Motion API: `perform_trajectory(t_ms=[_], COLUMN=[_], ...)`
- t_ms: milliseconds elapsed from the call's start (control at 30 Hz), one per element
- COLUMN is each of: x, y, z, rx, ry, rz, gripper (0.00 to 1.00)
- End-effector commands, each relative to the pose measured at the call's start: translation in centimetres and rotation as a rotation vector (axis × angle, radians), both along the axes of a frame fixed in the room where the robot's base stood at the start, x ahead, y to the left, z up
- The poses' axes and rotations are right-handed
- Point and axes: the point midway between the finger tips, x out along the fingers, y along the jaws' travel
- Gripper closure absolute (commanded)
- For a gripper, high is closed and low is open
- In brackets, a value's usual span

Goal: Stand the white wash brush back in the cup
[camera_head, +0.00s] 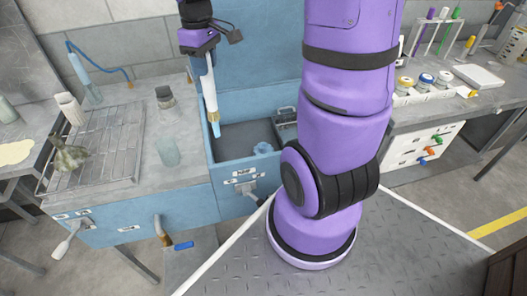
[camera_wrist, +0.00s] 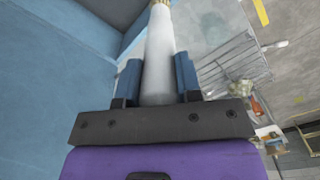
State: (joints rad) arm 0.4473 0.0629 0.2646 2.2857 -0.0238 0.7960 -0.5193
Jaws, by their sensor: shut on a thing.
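My gripper (camera_head: 203,66) is shut on the white wash brush (camera_head: 209,91), which hangs nearly upright, tip down, over the left part of the sink. Its gold ferrule and pale blue tip show below the handle. In the wrist view the white handle (camera_wrist: 158,62) sits between the two blue fingers of my gripper (camera_wrist: 158,80), with the ferrule at the top edge. A translucent greenish cup (camera_head: 167,150) stands on the counter left of the sink. A white cup (camera_head: 69,108) stands tilted near the rack. I cannot tell which cup the task means.
A wire rack (camera_head: 120,150) with a crumpled cloth (camera_head: 70,154) lies on the left counter. A dark-topped jar (camera_head: 165,97) stands behind the greenish cup. The blue sink (camera_head: 245,140) has raised walls. Jars and a bottle rack stand on the right bench.

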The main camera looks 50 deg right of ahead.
Motion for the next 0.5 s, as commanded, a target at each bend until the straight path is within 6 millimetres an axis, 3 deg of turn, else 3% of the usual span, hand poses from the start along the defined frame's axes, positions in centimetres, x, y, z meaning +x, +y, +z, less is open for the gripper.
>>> perform_trajectory(t_ms=[167, 500], x=[0.3, 1.7], y=[0.7, 4.7], z=[0.0, 0.0], rx=[0.000, -0.001], ry=[0.000, -0.001], rz=[0.002, 0.004], gripper=[1.00, 1.00])
